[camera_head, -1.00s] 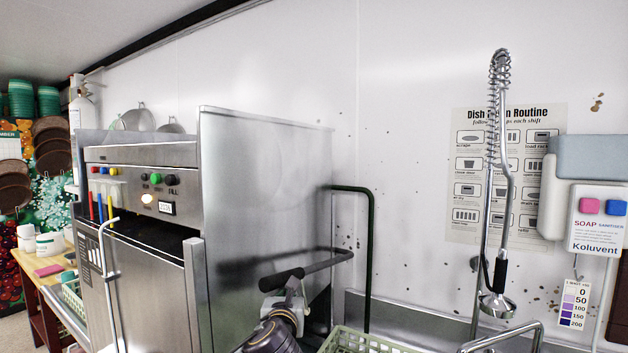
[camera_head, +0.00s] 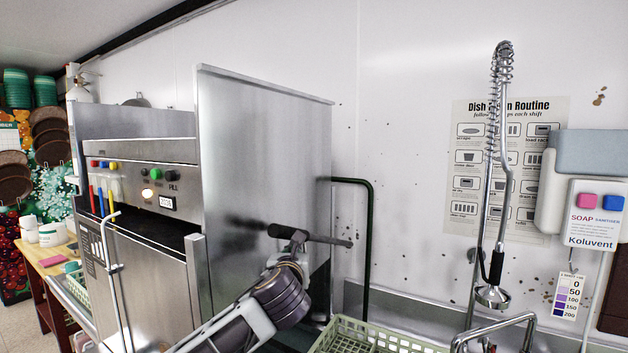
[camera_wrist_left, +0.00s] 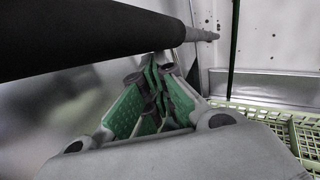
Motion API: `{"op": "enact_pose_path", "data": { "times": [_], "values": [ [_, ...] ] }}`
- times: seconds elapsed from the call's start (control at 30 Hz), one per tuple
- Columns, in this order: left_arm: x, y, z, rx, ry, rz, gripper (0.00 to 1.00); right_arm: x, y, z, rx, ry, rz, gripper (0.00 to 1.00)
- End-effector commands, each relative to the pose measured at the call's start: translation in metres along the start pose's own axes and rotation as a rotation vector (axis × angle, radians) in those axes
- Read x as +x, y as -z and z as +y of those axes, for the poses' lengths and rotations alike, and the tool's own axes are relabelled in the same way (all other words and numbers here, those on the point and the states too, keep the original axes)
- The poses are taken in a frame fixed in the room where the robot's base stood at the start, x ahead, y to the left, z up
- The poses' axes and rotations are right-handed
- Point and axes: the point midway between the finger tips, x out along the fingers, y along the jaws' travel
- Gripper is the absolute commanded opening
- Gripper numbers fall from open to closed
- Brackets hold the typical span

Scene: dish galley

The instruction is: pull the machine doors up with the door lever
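The dark door lever (camera_head: 322,240) crosses low in front of the near door. In the left wrist view the lever (camera_wrist_left: 90,38) runs across the top. My left gripper (camera_head: 298,246) is at the lever's left part, below it. In the wrist view its green-padded fingers (camera_wrist_left: 153,68) come together at the tips just under the bar, with nothing seen gripped; contact is hard to tell. My right gripper is out of view.
A green rack (camera_head: 375,337) lies at the bottom, right of my left arm. A dark green pipe (camera_head: 369,260) stands behind the lever's end. A spray hose (camera_head: 497,170) and faucet (camera_head: 500,330) are at the right.

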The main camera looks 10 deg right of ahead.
Motion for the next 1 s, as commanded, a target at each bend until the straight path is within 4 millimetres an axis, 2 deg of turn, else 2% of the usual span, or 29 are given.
{"op": "enact_pose_path", "data": {
  "times": [0.03, 1.0],
  "values": [
    [0.000, -0.008, -0.001, -0.001, 0.001, -0.008, 0.00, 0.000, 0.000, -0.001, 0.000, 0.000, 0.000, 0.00],
    [0.017, -0.085, -0.016, -0.001, 0.000, -0.004, 0.00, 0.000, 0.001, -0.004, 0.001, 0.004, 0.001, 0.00]
  ]
}}
